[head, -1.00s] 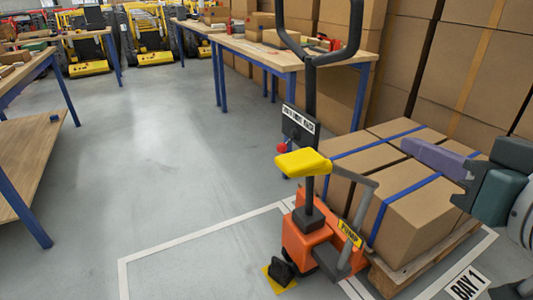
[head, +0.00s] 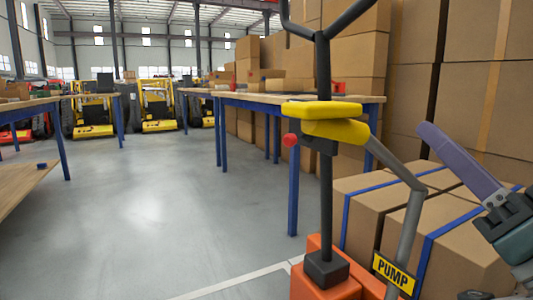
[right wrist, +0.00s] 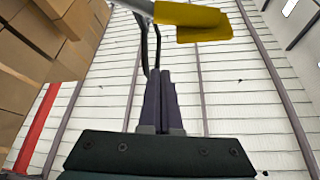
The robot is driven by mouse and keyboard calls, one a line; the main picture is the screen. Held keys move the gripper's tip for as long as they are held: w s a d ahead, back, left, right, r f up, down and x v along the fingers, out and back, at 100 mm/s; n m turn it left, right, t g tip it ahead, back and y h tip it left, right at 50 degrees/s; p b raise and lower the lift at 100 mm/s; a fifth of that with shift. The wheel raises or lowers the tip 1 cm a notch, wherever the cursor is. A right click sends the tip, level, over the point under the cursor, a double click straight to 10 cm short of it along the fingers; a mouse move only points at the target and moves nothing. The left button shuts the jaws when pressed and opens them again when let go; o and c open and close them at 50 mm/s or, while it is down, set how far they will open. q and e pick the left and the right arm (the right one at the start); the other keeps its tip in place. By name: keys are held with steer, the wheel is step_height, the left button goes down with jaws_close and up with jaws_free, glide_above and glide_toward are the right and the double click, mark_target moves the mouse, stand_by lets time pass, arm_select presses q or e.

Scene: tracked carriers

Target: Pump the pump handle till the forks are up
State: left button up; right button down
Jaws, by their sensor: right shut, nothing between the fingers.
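The pump handle (head: 404,235) is a bent grey lever with a yellow "PUMP" label, on an orange pallet truck (head: 325,285). Its upper end runs left to yellow pads (head: 337,131) beside the truck's dark mast (head: 326,190). My right gripper (head: 424,132) has purple fingers, shut and empty, pointing up and left, to the right of the pads and apart from them. In the right wrist view the shut fingers (right wrist: 157,76) point up, with the yellow pads (right wrist: 195,20) above them. The forks are hidden by the load. My left gripper is out of view.
Strapped cartons (head: 465,235) stand right of the truck, below my right gripper. A blue-legged workbench (head: 275,97) stands behind the mast, with stacked boxes beyond. The grey floor (head: 150,200) to the left is open. A red knob (head: 290,140) sits by the mast.

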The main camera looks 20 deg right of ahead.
steer(key=shift+s, duration=0.1)
stand_by(0.3)
steer(key=a+b+x, duration=0.1)
steer(key=b+x, duration=0.1)
steer(key=x, duration=0.8)
steer(key=f+b, duration=0.1)
steer(key=f, duration=0.1)
steer(key=f+b, duration=0.1)
steer(key=f, duration=0.1)
steer(key=shift+w, duration=0.4)
